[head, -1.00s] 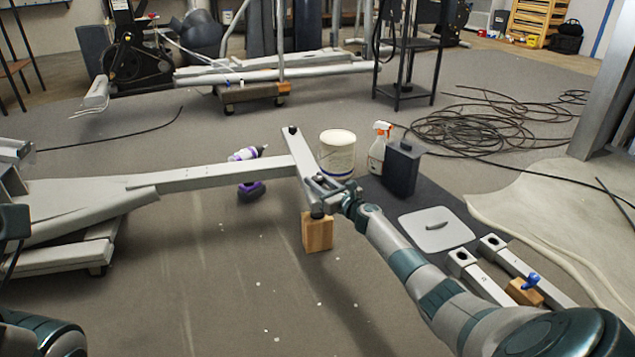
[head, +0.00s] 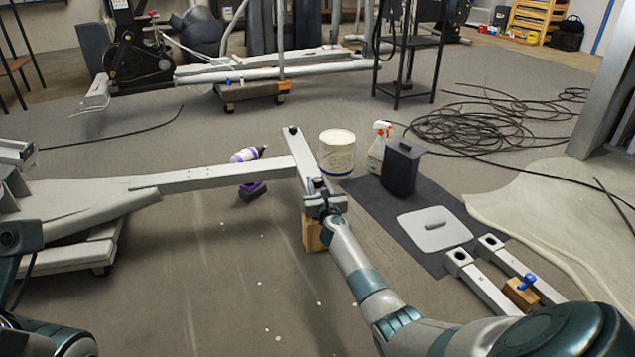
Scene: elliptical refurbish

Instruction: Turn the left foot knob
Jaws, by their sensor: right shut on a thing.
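The grey frame (head: 215,176) of the machine ends in a short crossbar (head: 302,150). A small dark knob (head: 293,129) stands at the crossbar's far end. Another dark foot knob (head: 318,182) is at its near end, mostly hidden by my right gripper. My right gripper (head: 318,198) is shut around this near end, on the foot knob as far as I can tell. Its fingertips are small and partly hidden. My left arm shows at the lower left, but its gripper is out of view.
A wooden block (head: 313,234) stands under the crossbar's near end. A white bucket (head: 337,153), spray bottle (head: 379,147) and dark bin (head: 402,168) stand to the right. Black cable (head: 480,125) lies coiled farther back.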

